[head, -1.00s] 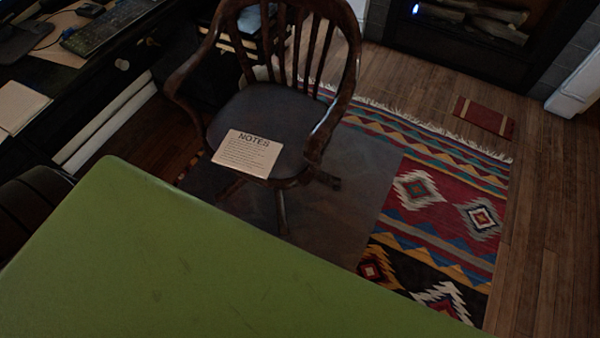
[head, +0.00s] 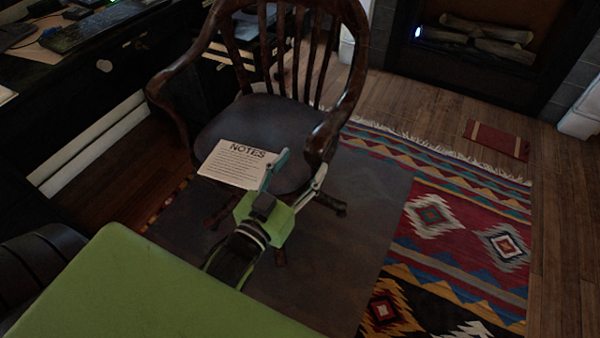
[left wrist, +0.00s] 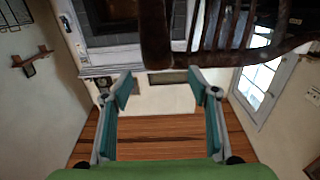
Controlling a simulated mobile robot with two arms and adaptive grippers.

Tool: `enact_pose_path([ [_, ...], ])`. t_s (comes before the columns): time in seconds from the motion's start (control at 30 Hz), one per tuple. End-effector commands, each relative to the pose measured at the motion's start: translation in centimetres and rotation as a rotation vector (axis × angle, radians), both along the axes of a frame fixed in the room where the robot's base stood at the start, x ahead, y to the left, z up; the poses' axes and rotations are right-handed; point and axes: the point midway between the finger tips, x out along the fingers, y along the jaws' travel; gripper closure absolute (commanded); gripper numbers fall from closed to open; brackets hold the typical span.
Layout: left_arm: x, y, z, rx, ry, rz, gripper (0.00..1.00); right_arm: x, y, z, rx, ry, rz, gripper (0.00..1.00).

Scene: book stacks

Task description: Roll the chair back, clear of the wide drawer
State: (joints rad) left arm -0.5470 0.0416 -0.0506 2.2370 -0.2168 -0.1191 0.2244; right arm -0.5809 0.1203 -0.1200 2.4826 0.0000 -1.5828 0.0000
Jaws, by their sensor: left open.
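The dark wooden chair (head: 262,122), with a slatted back and curved arms, stands upright close to the black desk (head: 60,92). A dark drawer front with a pale round knob (head: 104,66) shows in the desk, left of the chair. My left gripper (head: 296,172) is open and empty, in front of the seat and near the chair's right-hand arm end in the head view. In the left wrist view, the open fingers (left wrist: 162,88) have nothing between them. Dark chair wood (left wrist: 225,42) crosses the top there. My right gripper is not in view.
A paper headed NOTES (head: 238,164) lies on the seat. The chair stands over a dark mat (head: 335,270) beside a patterned rug (head: 460,215). A fireplace (head: 490,45) is at the back right. Wooden floor (head: 558,230) right of the rug is clear.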

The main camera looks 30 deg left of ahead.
Motion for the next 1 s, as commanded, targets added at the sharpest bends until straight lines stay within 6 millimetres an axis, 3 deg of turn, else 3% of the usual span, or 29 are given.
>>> enact_pose_path([
  [0.27, 0.1, 0.0, 0.0, 0.000, 0.001, 0.000, 0.46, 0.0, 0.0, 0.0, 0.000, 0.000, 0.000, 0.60],
  [0.43, 1.3, -0.1, 0.0, 0.000, -0.002, -0.001, 0.46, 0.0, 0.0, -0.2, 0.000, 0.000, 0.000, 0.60],
  [1.0, 11.5, -0.5, 0.0, 0.000, 0.000, 0.000, 0.46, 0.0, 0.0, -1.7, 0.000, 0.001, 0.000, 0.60],
])
